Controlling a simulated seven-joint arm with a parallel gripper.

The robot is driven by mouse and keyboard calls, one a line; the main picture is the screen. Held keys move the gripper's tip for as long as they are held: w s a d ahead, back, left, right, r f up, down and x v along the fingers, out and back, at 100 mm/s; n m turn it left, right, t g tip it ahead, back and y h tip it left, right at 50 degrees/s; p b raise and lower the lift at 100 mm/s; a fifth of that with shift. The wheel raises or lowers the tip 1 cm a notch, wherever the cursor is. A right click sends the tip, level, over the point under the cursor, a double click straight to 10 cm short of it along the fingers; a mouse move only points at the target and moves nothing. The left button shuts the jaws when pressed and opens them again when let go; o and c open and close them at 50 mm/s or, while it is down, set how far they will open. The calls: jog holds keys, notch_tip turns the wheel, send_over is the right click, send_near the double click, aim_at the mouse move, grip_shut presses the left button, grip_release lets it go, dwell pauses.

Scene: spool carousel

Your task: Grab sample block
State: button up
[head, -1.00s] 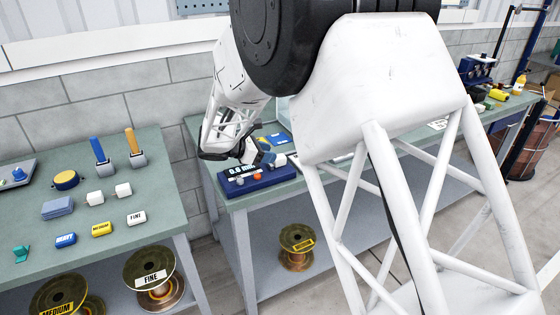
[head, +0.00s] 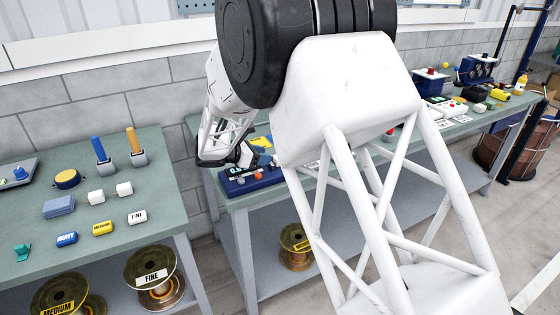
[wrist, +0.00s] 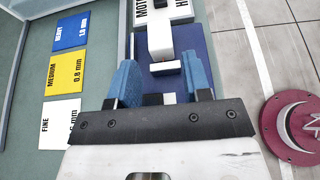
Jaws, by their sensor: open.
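A small cream-white block (wrist: 166,67) lies between my fingertips in the wrist view, over a navy box (wrist: 197,50). It looks like the sample block, but I cannot be sure. A larger white piece (wrist: 160,38) stands just beyond it. My gripper (wrist: 161,64) is open, with a blue finger on each side of the block; I see no clear contact. In the head view my gripper (head: 240,156) is low over the navy box (head: 262,183) on the middle bench, hiding part of its display. The block is not clear there.
Blue, yellow and white wire cards (wrist: 66,77) lie left of the box. A maroon disc (wrist: 292,125) is at the right. Spools (head: 153,278) stand on the lower shelves.

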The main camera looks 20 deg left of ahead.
aim_at(275, 157)
jog(key=shift+w+d+f, duration=0.1)
jog(key=shift+w+d, duration=0.05)
jog(key=shift+x, duration=2.5)
jog(key=shift+c, duration=0.2)
jog(key=c, duration=0.7)
